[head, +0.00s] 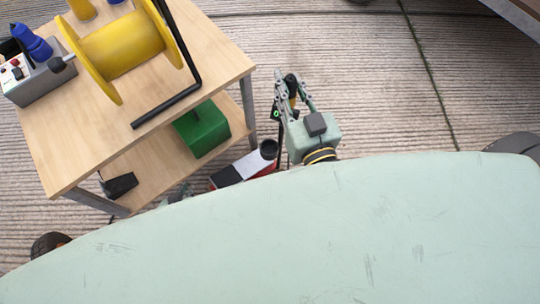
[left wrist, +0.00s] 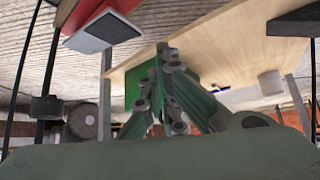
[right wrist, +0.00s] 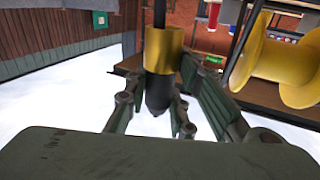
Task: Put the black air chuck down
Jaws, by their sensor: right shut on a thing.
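The black air chuck (right wrist: 157,95) has a brass-yellow collar. In the right wrist view it stands upright between the fingers of my right gripper (right wrist: 150,108), which is shut on it. In the head view my right gripper (head: 286,84) holds the air chuck (head: 292,84) over the ground, just right of the wooden cart (head: 225,50) and apart from it. My left gripper (left wrist: 165,55) is empty, its fingers together, near the cart's lower shelf in the left wrist view. In the head view only a small part of it (head: 178,192) shows, beside the lower shelf.
The cart's top carries a yellow reel (head: 122,48), a bent black bar (head: 190,88) and a grey control box (head: 42,80). A green box (head: 203,130) sits on the lower shelf. A red and black unit (head: 228,176) stands beside the cart.

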